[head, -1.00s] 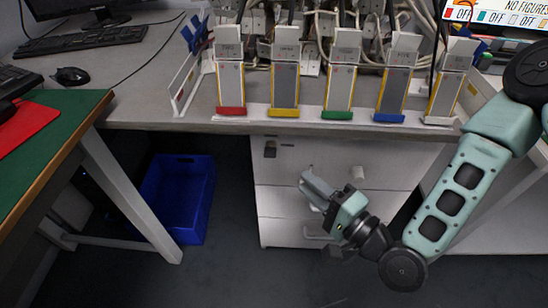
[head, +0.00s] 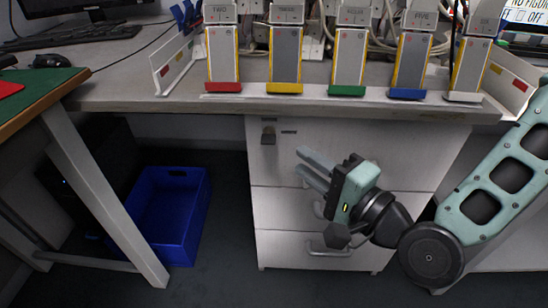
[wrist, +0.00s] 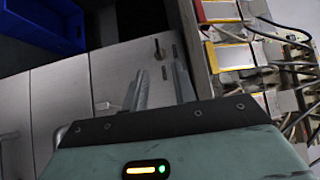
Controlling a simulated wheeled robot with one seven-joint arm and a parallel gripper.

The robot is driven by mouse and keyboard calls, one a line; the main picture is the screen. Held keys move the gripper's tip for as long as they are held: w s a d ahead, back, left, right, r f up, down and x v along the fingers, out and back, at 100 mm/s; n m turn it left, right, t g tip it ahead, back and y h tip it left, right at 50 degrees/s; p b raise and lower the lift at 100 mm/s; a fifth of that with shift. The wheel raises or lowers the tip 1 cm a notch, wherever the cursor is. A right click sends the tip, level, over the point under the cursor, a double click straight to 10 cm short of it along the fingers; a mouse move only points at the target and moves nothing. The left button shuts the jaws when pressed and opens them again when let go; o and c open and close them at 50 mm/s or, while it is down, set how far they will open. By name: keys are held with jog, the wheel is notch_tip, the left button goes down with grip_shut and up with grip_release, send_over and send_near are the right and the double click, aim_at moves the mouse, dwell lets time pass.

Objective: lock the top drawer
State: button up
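The white drawer cabinet stands under the bench. Its top drawer (head: 420,150) looks shut, its front level with the fronts below. A small grey lock with a key or tab (head: 268,136) sits at the top left of that front; it also shows in the wrist view (wrist: 158,48), beyond the fingertips. My gripper (head: 300,163) is in front of the top drawer, below and right of the lock. Its two fingers are apart with nothing between them, as the wrist view (wrist: 160,70) also shows. The top drawer's handle is hidden behind my gripper.
Lower drawers (head: 285,250) have bar handles. Several tagged pouch cells (head: 286,60) stand along the bench edge (head: 180,105) above. A blue bin (head: 185,215) is on the floor at left, beside a green-topped table (head: 40,95). The space before the lock is clear.

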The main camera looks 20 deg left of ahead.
aim_at(274, 143)
jog(key=b+x, duration=0.2)
jog(key=x, duration=0.6)
jog(key=shift+a+f, duration=0.1)
jog(key=shift+a, duration=0.3)
jog(key=shift+c, duration=0.4)
grip_shut()
